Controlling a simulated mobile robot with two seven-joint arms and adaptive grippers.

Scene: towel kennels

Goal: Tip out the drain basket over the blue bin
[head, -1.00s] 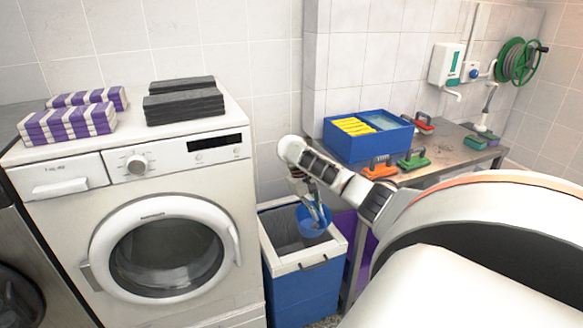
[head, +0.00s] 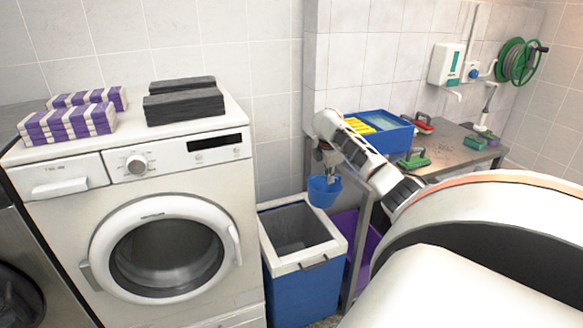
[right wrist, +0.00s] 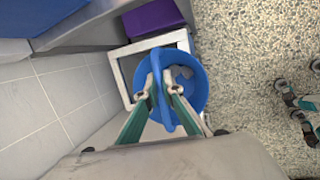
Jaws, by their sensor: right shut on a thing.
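The blue drain basket (head: 324,190) hangs roughly upright, above and slightly right of the blue bin's opening in the head view. My right gripper (head: 328,176) is shut on its handle. In the right wrist view the handle (right wrist: 160,88) runs between the fingertips (right wrist: 160,90), and a pale grey clump (right wrist: 183,74) shows inside the basket. The blue bin (head: 303,292) has a white rim and a grey liner and stands right of the washer. In the wrist view its rim (right wrist: 118,75) is partly behind the basket. My left gripper (right wrist: 298,82) shows at the wrist view's right edge, partly cut off, its fingers apart.
The front-loading washer (head: 215,165) stands left of the bin, with folded purple-striped (head: 66,122) and dark towels (head: 184,106) on top. A metal table (head: 460,155) at right carries a blue tub (head: 400,140) and brushes. A purple container (head: 372,240) sits under it.

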